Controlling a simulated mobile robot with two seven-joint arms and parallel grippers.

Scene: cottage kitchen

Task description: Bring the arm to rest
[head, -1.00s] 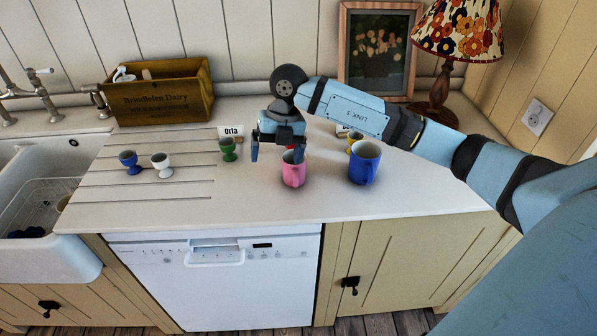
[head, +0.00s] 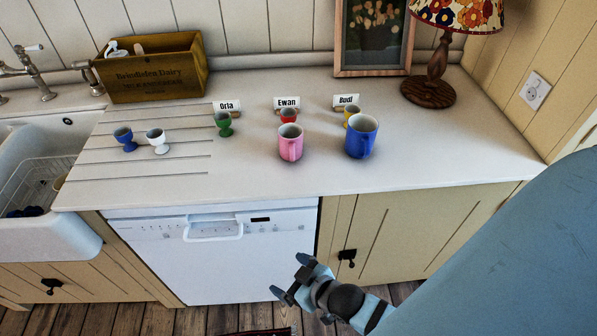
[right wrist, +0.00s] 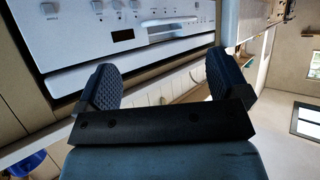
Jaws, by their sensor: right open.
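My right gripper (head: 292,279) is open and empty in the head view. It hangs below the counter edge, in front of the dishwasher and the cupboard door. In the right wrist view its two dark fingers (right wrist: 163,85) stand wide apart with nothing between them, and the dishwasher front shows beyond. My right arm comes in from the lower right of the head view. My left gripper is in neither view.
The counter (head: 250,180) holds a pink mug (head: 290,143), a blue mug (head: 361,137), several egg cups including a green one (head: 224,124), and name cards. A wooden crate (head: 155,70), lamp (head: 436,75) and sink (head: 25,165) surround them. The dishwasher (head: 215,255) is shut.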

